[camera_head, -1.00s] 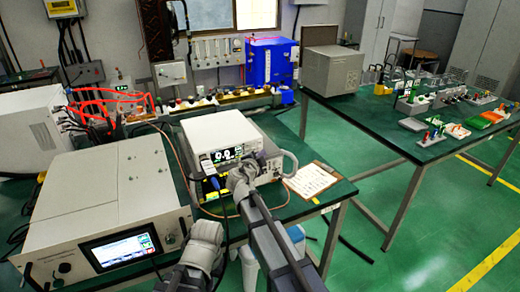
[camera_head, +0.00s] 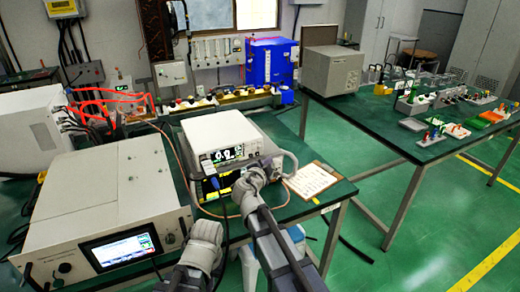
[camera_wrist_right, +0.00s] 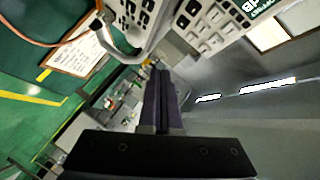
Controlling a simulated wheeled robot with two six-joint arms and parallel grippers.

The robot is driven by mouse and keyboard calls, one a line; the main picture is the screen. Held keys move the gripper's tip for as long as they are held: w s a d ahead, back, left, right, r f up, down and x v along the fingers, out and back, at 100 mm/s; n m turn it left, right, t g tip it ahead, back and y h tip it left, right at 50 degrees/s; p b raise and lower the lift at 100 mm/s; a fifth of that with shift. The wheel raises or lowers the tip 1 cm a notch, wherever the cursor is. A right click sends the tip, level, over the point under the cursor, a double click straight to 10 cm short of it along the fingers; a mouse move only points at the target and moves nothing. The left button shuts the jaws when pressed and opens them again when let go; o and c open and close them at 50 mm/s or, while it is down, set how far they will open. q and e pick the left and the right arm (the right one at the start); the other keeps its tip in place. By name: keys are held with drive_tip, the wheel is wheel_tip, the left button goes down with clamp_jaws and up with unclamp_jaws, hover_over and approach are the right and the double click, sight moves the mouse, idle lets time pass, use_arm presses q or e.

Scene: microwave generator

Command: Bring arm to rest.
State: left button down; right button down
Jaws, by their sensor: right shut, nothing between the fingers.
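My right arm (camera_head: 277,240) reaches up from the bottom of the head view, with its wrist in front of the stacked bench instruments. My right gripper shows best in the right wrist view (camera_wrist_right: 160,85), where its dark fingers are together with nothing between them. In the head view its fingertips are hard to make out against the instruments. The white upper instrument (camera_head: 215,130) has a lit display. In the wrist view, an instrument panel with buttons (camera_wrist_right: 215,20) is beyond the fingers. My left gripper does not show.
A large beige unit with a screen (camera_head: 110,195) fills the left of the bench. A clipboard (camera_head: 311,180) lies right of the stacked instruments, near a grey handle (camera_head: 291,162). A second table (camera_head: 390,135) holds a grey box (camera_head: 331,70) and small parts. Green floor between is open.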

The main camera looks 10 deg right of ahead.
drive_tip(key=shift+s, duration=0.1)
drive_tip(key=s+a+f+n+g+y+p, duration=0.2)
drive_tip(key=s+a+f+n+g, duration=0.1)
drive_tip(key=s+n, duration=0.4)
drive_tip(key=s+a+f+n+g+y+p, duration=0.2)
drive_tip(key=s+n+g, duration=0.4)
drive_tip(key=s, duration=0.8)
drive_tip(key=s+a+f+n+g+y+p, duration=0.2)
drive_tip(key=s+a+f+n+g+p, duration=0.1)
drive_tip(key=s+a+n, duration=0.3)
drive_tip(key=s+f+n+g, duration=0.1)
drive_tip(key=s+n, duration=0.1)
drive_tip(key=s, duration=0.2)
drive_tip(key=shift+s+f+g+p, duration=0.15)
drive_tip(key=shift+s+g+p, duration=0.15)
drive_tip(key=shift+s, duration=0.05)
